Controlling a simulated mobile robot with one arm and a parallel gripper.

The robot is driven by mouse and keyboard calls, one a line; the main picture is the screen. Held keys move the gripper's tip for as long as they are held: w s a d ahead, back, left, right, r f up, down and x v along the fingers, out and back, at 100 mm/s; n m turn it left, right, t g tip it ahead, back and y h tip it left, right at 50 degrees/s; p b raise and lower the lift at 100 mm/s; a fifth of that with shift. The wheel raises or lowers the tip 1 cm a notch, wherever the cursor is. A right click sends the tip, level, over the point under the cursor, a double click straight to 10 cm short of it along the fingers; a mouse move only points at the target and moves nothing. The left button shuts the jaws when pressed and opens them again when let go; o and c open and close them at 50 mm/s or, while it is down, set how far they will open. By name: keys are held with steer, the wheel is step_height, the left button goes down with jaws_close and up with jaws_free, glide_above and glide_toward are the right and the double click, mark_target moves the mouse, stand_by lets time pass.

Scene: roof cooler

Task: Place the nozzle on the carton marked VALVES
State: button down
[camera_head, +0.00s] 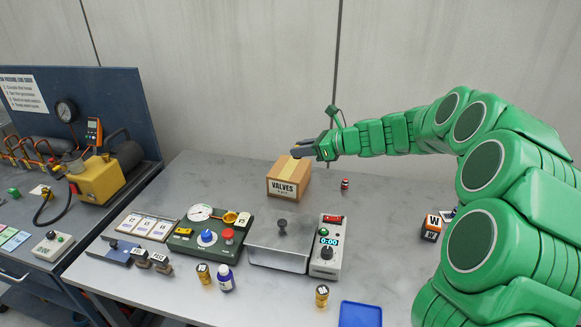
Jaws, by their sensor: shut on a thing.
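The carton marked VALVES (288,188) is a brown box with a pale tape strip on top. It stands upright on the grey table, its label facing me. My gripper (297,153) is over the carton's top, with its dark fingers pointing left. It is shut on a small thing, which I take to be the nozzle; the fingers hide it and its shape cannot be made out. I cannot tell whether the held thing touches the carton's top.
In front of the carton stand a green gauge panel (207,238), a metal box with a knob (279,249) and a timer unit (327,258). A small red can (345,184) stands right of the carton. A blue tray (360,315) lies at the front edge. Table left of the carton is clear.

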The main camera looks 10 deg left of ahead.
steer(key=w+a+f, duration=0.3)
steer(key=w+f, duration=0.1)
steer(key=w, duration=0.4)
glide_above(294, 169)
steer(key=f, duration=0.4)
steer(key=shift+s+d+f, duration=0.15)
steer(key=shift+s+f, duration=0.05)
steer(key=shift+s, duration=0.2)
steer(key=shift+w+a+f, duration=0.25)
steer(key=shift+w+f, duration=0.25)
steer(key=shift+f, duration=1.75)
steer(key=shift+f, duration=0.15)
steer(key=c, duration=0.9)
jaws_free()
